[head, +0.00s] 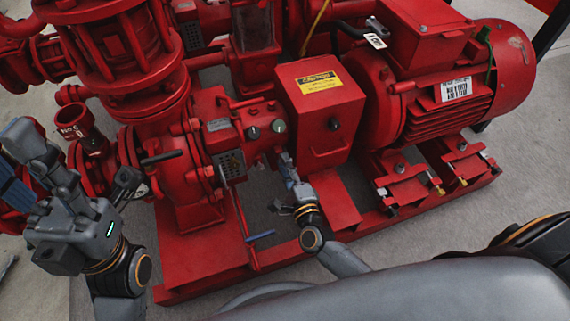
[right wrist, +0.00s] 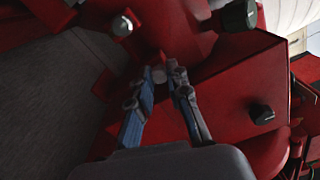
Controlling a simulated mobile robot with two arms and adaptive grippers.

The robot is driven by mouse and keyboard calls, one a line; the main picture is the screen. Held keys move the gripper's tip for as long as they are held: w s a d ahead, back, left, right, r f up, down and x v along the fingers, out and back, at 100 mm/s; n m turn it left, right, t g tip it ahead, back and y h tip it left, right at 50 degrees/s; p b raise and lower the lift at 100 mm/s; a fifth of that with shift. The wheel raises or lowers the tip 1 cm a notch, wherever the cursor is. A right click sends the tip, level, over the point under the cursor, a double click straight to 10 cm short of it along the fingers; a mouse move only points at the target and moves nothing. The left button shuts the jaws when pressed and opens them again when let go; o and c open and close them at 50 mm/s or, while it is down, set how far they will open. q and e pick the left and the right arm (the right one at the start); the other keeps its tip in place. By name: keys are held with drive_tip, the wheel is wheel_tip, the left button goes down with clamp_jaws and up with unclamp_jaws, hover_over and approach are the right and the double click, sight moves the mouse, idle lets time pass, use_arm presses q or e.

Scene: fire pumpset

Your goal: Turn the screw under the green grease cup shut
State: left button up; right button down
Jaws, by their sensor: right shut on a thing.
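The green grease cup (head: 279,126) is on the red pump bearing housing, left of the red box. A dark grease cup (head: 253,133) sits to its left. My right gripper (head: 287,160) is just below the green cup. In the right wrist view its fingers (right wrist: 166,74) are closed on a small grey round screw head (right wrist: 159,74), largely hidden between the tips. A grey-green round cap, apparently the green cup (right wrist: 240,15), shows above right. My left gripper (head: 77,158) has its fingers spread wide at the left, away from the cups.
The red box with a yellow caution label (head: 319,82) and a black knob (head: 333,123) stands close right of my right gripper. The red motor (head: 460,85) is farther right. A blue-handled lever (head: 260,236) sticks out below left. Grey floor is free in front right.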

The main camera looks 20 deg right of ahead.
drive_tip(key=c, duration=1.3)
unclamp_jaws()
drive_tip(key=shift+s, duration=0.15)
drive_tip(key=s, duration=1.1)
drive_tip(key=shift+s+d, duration=0.2)
drive_tip(key=shift+s, duration=0.2)
